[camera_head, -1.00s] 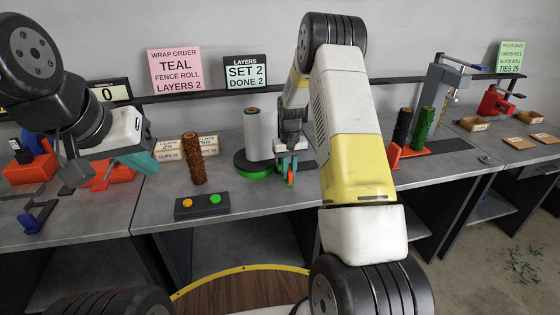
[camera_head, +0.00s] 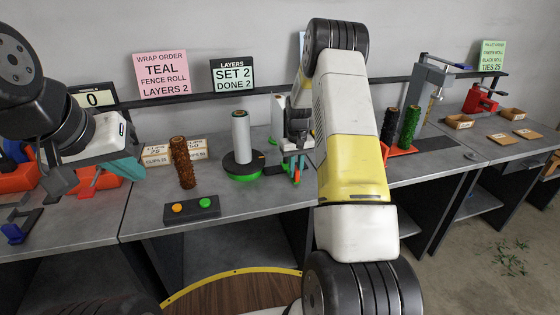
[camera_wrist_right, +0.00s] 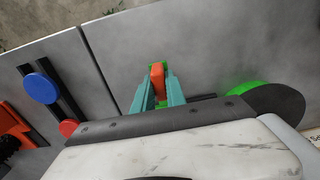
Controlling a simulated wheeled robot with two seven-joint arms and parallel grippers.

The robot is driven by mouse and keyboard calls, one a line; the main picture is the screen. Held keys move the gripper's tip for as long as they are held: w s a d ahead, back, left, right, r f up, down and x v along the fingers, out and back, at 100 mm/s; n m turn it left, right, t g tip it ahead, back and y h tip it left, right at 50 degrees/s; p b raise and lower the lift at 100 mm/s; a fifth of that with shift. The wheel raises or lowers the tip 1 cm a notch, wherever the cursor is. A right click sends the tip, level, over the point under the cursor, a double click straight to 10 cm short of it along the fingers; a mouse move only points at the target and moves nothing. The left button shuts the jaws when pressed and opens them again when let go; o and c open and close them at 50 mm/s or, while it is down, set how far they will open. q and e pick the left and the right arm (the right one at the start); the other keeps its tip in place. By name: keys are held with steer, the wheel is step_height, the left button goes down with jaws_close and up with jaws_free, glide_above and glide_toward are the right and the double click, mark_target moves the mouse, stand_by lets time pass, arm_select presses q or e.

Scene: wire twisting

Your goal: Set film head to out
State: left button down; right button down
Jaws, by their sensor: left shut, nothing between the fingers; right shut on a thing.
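The film head is a pale upright roll (camera_head: 279,112) on a stand, partly hidden behind my right arm. A small orange handle (camera_head: 297,176) sits low in front of it. My right gripper (camera_head: 293,165) points down and is shut on this handle. In the right wrist view the teal fingers (camera_wrist_right: 157,95) close around the orange handle (camera_wrist_right: 157,78). A white wrapped roll (camera_head: 241,137) stands upright on the black and green turntable (camera_head: 243,168), left of the film head and apart from it. My left gripper (camera_head: 125,168) is shut and empty over the left bench.
A button box (camera_head: 192,209) stands at the front edge, with a brown roll (camera_head: 183,162) behind it. Green (camera_head: 409,127) and black (camera_head: 389,127) rolls stand to the right. The layers sign (camera_head: 232,75) reads set 2, done 2.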

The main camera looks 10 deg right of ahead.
steer(key=shift+d, duration=0.3)
steer(key=c, duration=1.4)
jaws_free()
steer(key=shift+o, duration=0.2)
steer(key=shift+r, duration=0.2)
step_height(320, 180, up, 7)
steer(key=shift+r, duration=0.2)
